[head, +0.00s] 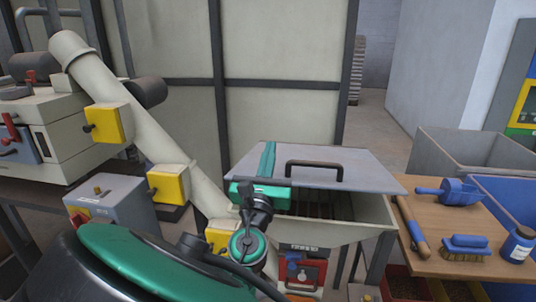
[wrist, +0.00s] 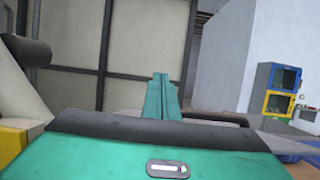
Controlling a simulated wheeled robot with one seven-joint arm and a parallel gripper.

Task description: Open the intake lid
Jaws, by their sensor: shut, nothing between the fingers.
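The intake lid (head: 355,168) is a flat grey panel with a black bar handle (head: 315,164) on top. In the head view it sits above the cream intake hopper (head: 370,222), its front edge apart from the rim, with a dark grate (head: 320,205) showing in the gap. My green gripper (head: 269,148) is at the lid's left part, left of the handle and not around it. Its fingers are together and empty in the wrist view (wrist: 161,78). They overlap the lid in the picture; I cannot tell whether they touch it.
A cream pipe (head: 135,110) slants down left of the hopper, with yellow boxes (head: 168,184) beside it. On the right, a wooden table (head: 440,262) holds a blue scoop (head: 455,191), a brush (head: 465,244) and a jar (head: 517,244). A grey bin (head: 440,160) stands behind.

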